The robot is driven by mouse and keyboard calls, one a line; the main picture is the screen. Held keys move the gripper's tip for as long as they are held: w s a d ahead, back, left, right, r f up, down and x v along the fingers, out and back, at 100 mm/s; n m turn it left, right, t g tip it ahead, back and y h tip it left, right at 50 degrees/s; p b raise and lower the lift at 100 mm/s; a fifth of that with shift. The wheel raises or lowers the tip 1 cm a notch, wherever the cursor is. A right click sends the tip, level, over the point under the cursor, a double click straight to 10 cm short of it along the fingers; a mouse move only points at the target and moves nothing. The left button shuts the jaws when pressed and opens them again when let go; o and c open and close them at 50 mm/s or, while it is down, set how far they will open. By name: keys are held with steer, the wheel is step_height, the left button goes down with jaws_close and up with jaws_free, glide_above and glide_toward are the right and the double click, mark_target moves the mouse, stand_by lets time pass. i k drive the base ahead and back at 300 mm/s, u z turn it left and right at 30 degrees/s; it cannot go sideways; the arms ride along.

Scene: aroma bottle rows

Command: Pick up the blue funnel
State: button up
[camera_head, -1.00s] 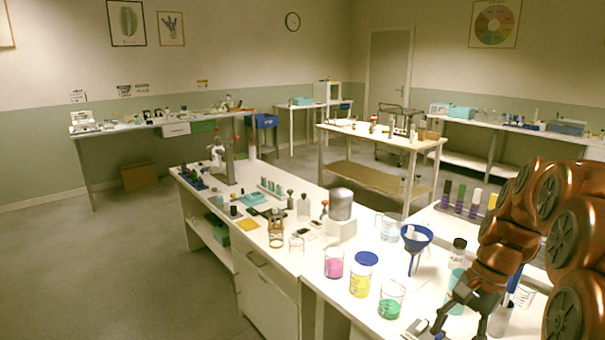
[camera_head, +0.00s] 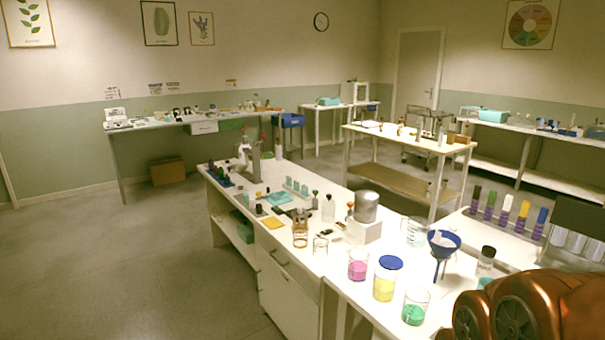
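The blue funnel (camera_head: 443,241) stands upright on the white bench at the right, wide cone at the top and thin stem pointing down. Something whitish shows inside its cone. A clear beaker stands just behind it to the left, and a dark-capped bottle to its right. My copper-coloured arm fills the bottom right corner of the view. My gripper is outside the frame, so its opening and contents do not show.
Near the funnel stand beakers with pink (camera_head: 358,265), yellow (camera_head: 384,284) and green (camera_head: 414,307) liquid, a clear beaker (camera_head: 416,232) and a dark-capped bottle (camera_head: 486,262). A rack of coloured tubes (camera_head: 506,217) is behind at right. Floor at left is clear.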

mark_target(440, 251)
steer(key=u, duration=0.9)
steer(key=i, duration=0.55)
